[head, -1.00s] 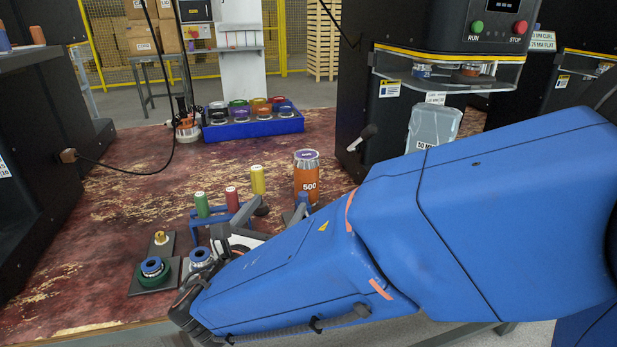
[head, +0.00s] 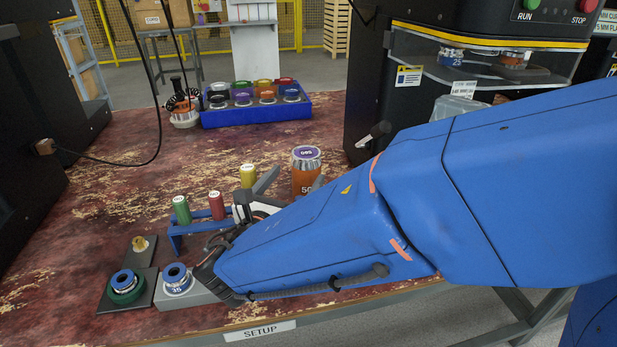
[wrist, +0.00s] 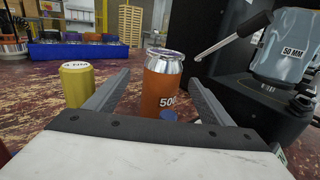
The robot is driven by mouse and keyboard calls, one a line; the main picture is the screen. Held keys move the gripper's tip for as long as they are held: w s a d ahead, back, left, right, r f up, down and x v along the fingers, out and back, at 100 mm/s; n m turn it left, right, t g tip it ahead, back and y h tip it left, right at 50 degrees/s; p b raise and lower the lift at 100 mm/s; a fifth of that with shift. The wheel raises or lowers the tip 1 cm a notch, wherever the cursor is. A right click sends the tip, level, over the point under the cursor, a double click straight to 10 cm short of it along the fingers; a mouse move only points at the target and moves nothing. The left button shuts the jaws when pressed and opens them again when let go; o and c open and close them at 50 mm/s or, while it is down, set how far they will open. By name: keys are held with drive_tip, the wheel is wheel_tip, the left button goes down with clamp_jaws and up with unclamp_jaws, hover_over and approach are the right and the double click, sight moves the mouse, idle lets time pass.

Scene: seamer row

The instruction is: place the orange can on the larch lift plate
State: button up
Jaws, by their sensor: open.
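The orange can (head: 304,178) stands upright on the worn red table, with a purple-marked top and "500" on its side. It also shows in the wrist view (wrist: 161,88), where its top rim looks silver. My gripper (wrist: 159,77) is open and empty, with one finger on each side of the can in that view. In the head view my gripper (head: 291,182) is just in front of the can, and my arm partly hides the can's lower part. Whether the fingers reach around the can is unclear. I cannot identify the larch lift plate in these views.
A blue rack holds green (head: 181,209), red (head: 217,205) and yellow (head: 248,175) cylinders close to my gripper. Ring-shaped parts on dark plates (head: 143,297) lie front left. A blue tray of pots (head: 255,115) stands behind. A black machine (head: 400,110) with a lever (head: 375,134) is right.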

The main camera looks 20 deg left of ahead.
drive_tip(key=shift+w+d+f, duration=0.15)
drive_tip(key=shift+w+d, duration=0.05)
drive_tip(key=shift+w, duration=1.35)
drive_tip(key=shift+w+d+f, duration=0.1)
drive_tip(key=shift+w+d, duration=0.05)
drive_tip(key=shift+w, duration=1.4)
drive_tip(key=c, duration=1.7)
drive_tip(key=shift+r, duration=5.05)
